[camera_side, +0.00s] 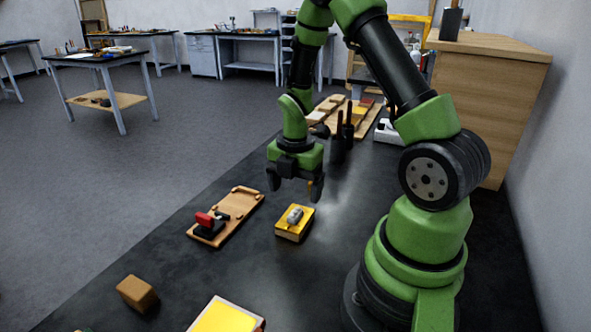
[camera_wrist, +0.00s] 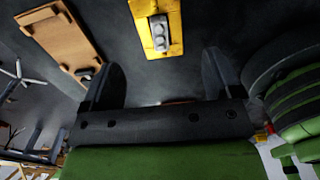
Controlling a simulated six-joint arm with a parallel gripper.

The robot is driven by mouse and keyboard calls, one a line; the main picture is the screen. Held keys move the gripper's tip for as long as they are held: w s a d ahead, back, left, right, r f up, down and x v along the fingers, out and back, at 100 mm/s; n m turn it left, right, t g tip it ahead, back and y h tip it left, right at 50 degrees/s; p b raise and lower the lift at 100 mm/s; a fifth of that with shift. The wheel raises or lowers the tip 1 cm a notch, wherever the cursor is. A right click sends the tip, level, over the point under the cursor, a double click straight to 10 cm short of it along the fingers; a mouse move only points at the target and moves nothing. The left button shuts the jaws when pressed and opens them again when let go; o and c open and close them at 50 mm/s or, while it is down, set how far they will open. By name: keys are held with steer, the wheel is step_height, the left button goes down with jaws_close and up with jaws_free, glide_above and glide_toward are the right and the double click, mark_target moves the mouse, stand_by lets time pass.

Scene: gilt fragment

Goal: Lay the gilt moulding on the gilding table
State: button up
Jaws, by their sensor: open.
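My gripper (camera_side: 295,188) is open and empty, pointing down above the black tabletop. A gold-yellow block (camera_side: 292,232), likely the gilt moulding, lies on the tabletop below and slightly in front of it, with a small grey rounded piece on top. In the wrist view the gold block (camera_wrist: 175,43) is at the top centre, beyond the open fingers (camera_wrist: 160,82) and not between them. A wooden board (camera_side: 235,218) with raised end pieces and a red-handled clamp lies just left of the block, apart from it. I cannot tell which thing is the gilding table.
A brown block (camera_side: 137,293) sits at the front left. A yellow panel with a pale border (camera_side: 225,318) is cut off at the bottom edge. Dark upright posts (camera_side: 343,135) and wooden trays (camera_side: 350,118) stand behind my gripper. The tabletop between board and brown block is clear.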

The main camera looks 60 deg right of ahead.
steer(key=a+r+m+t, duration=0.1)
steer(key=a+r+m, duration=0.2)
steer(key=r, duration=0.2)
steer(key=s+a+r+m+t, duration=0.1)
steer(key=a+r+m, duration=0.1)
steer(key=r+m, duration=0.3)
steer(key=a+r+m+t, duration=0.2)
steer(key=a+r, duration=0.1)
steer(key=r, duration=0.3)
steer(key=s+a+r+m+t+y, duration=0.2)
steer(key=s+a+r+m, duration=0.4)
steer(key=m, duration=0.6)
steer(key=shift+s+a+r+t, duration=0.4)
steer(key=shift+s+t, duration=0.2)
steer(key=shift+s, duration=0.5)
